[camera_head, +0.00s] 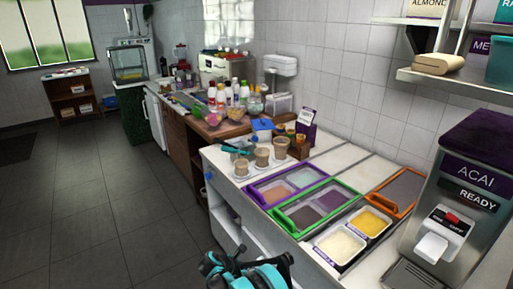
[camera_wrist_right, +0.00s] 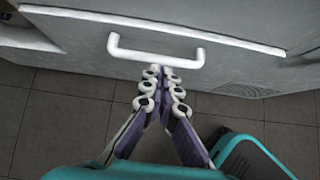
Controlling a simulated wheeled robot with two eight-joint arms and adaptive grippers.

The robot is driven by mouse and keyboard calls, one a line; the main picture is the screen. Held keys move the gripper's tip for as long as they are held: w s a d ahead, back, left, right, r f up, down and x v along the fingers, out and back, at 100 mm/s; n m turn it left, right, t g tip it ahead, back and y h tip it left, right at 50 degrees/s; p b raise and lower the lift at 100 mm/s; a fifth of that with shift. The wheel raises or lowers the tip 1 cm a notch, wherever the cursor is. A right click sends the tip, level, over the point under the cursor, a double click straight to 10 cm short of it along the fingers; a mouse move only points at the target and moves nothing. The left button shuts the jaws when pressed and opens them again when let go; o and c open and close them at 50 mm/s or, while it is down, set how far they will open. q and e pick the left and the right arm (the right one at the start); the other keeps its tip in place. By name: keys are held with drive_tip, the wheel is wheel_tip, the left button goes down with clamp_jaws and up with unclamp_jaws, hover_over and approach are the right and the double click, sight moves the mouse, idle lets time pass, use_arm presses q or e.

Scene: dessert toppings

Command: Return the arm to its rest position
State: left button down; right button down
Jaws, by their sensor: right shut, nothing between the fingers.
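My right gripper (camera_wrist_right: 163,76) shows in the right wrist view. Its two fingers come together at the tips with nothing between them. The tips are just below a white bar handle (camera_wrist_right: 156,52) on a pale cabinet front (camera_wrist_right: 70,65); I cannot tell whether they touch it. In the head view, a teal and black part of my arm is at the bottom edge, in front of the white counter; its fingers are not clear there. My left gripper is not in view.
The white counter (camera_head: 222,160) holds cups (camera_head: 262,157), a purple-rimmed tray (camera_head: 262,193), a green-rimmed tray (camera_head: 292,224) and an orange-rimmed tray (camera_head: 404,184). An acai machine (camera_head: 462,187) stands at the right. The grey floor (camera_head: 110,215) to the left is clear.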

drive_tip(key=s+d+r+m+y, duration=0.1)
drive_tip(key=s+d+r+m, duration=0.25)
drive_tip(key=r, duration=0.45)
drive_tip(key=s+d+r+m+y, duration=0.2)
drive_tip(key=d+r+m, duration=0.1)
drive_tip(key=d+r, duration=0.3)
drive_tip(key=s+d+r+m+y, duration=0.1)
drive_tip(key=s+d+r+m, duration=0.2)
drive_tip(key=r, duration=0.6)
drive_tip(key=s+d+r+m+t+y, duration=0.1)
drive_tip(key=s+d+r+m, duration=0.1)
drive_tip(key=s+m, duration=0.5)
drive_tip(key=s+d+r+m+t+y, duration=0.1)
drive_tip(key=s+d+m, duration=0.3)
drive_tip(key=s+m, duration=0.4)
drive_tip(key=s+r+y, duration=0.1)
drive_tip(key=s, duration=0.6)
drive_tip(key=shift+d+r, duration=0.2)
drive_tip(key=shift+d, duration=0.2)
